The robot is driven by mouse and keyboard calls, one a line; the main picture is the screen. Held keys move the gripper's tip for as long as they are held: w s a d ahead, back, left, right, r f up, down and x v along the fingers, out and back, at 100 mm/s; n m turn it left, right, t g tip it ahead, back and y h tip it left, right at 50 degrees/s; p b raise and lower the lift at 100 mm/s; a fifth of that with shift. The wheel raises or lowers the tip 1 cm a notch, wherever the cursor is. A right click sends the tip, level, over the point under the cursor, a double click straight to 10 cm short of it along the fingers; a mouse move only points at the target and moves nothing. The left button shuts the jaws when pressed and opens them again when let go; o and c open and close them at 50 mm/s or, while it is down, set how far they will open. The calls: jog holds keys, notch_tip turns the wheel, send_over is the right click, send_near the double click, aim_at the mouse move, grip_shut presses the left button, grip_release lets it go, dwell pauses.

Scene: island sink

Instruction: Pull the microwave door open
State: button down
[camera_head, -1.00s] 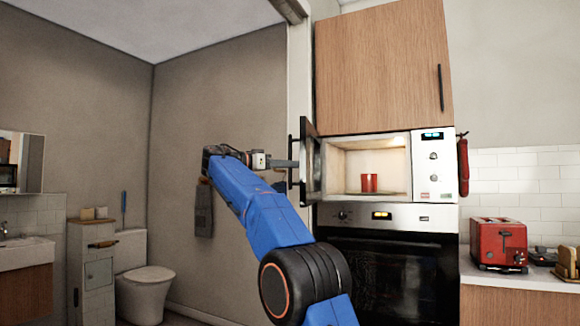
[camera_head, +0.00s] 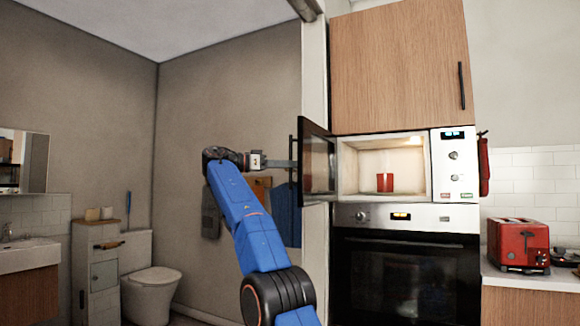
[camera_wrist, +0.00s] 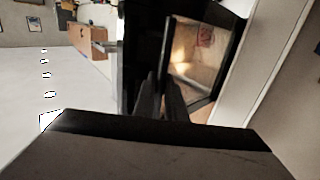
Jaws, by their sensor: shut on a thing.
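The microwave (camera_head: 455,165) is built into the cabinet, and its door (camera_head: 317,160) stands open, hinged on the left and swung out toward me. Its lit inside holds a red mug (camera_head: 385,182). My gripper (camera_head: 287,164) is at the door's dark upright handle (camera_head: 292,150), on the left of the door, and is shut on it. The wrist view shows the gripper's dark fingers (camera_wrist: 160,97) at the door, with the lit microwave inside beyond. The exact finger contact is dark and hard to see there.
An oven (camera_head: 405,280) sits below the microwave and a wooden cabinet (camera_head: 398,68) above it. A red toaster (camera_head: 518,243) stands on the counter at right. A toilet (camera_head: 150,290) and a sink (camera_head: 25,255) are at left. A wall edge (camera_head: 315,250) lies close behind the open door.

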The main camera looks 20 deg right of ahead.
jog(key=shift+r, duration=0.1)
dwell(0.3)
jog(key=c, duration=2.1)
grip_release()
jog(key=shift+d, duration=0.1)
